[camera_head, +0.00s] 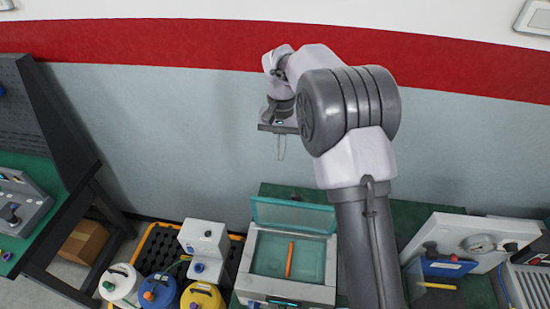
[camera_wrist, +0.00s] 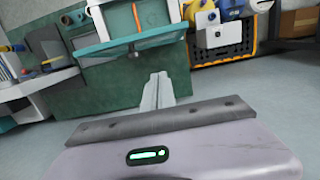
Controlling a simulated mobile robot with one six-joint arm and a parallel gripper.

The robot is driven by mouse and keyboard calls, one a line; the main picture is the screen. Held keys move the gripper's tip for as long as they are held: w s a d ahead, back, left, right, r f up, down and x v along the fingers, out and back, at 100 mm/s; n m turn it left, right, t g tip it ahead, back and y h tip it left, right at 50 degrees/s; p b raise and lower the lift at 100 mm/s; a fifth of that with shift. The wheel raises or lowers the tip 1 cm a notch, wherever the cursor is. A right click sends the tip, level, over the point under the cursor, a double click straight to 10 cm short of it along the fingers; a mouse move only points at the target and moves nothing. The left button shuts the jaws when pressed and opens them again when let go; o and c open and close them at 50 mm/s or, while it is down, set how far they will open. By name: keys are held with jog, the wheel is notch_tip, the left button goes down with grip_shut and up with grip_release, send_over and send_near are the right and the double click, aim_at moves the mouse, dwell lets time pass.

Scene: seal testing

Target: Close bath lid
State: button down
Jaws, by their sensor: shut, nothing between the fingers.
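The bath (camera_head: 290,288) is a pale box with teal liquid or lining inside and an orange stick-like object (camera_head: 289,260) in it. Its translucent teal lid (camera_head: 292,215) stands raised along the back edge, so the bath is open. In the wrist view the lid (camera_wrist: 130,43) shows as a teal panel at top centre, with the bath (camera_wrist: 128,12) behind it. My gripper (camera_head: 281,155) is above and behind the lid, apart from it, with its fingers shut and empty. The fingers (camera_wrist: 158,88) also show in the wrist view.
A black crate with an orange rim (camera_head: 148,240) stands left of the bath, with white, blue and yellow containers (camera_head: 203,296) in front. A white device (camera_head: 470,240) and a blue box (camera_head: 440,268) are at the right. Space behind the bench is clear.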

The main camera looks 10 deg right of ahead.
jog(key=s+a+f, duration=0.1)
jog(key=s+f, duration=0.4)
jog(key=f, duration=0.5)
jog(key=shift+a+f, duration=0.3)
jog(key=shift+w, duration=0.1)
